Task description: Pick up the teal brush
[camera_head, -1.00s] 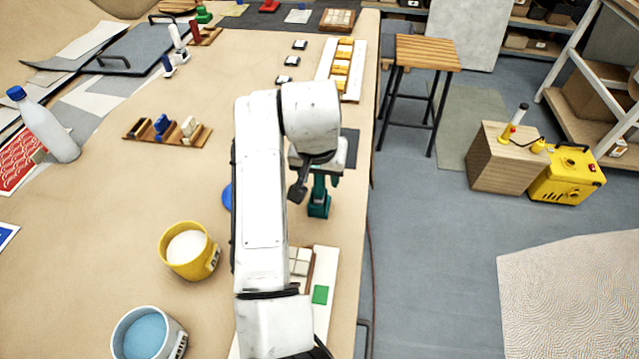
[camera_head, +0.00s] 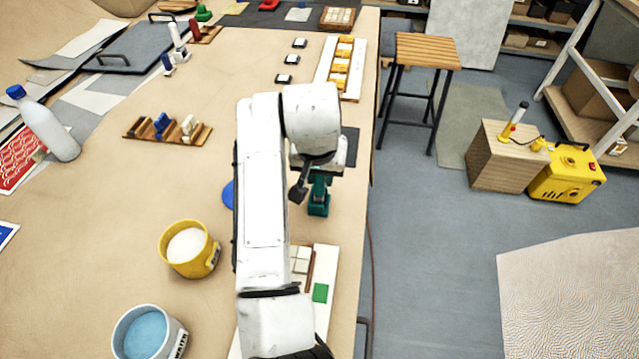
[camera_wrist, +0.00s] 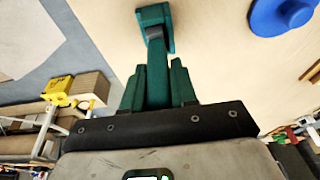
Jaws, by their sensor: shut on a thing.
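The teal brush (camera_head: 318,203) stands at the right side of the table, partly hidden by my wrist in the head view. In the wrist view its wide teal end (camera_wrist: 155,15) shows beyond the fingertips, with a dark band below it. My gripper (camera_wrist: 158,68) has two dark green fingers, one on each side of the brush's handle, and is shut on it. In the head view my gripper (camera_head: 320,172) is mostly hidden under the white wrist. I cannot tell whether the brush touches the table.
A blue disc with a knob (camera_wrist: 284,12) lies beside the brush. A yellow tub (camera_head: 190,250) and a white tub with blue contents (camera_head: 148,334) stand to the left. A white panel with a green tile (camera_head: 320,292) lies nearer. The table's right edge is close.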

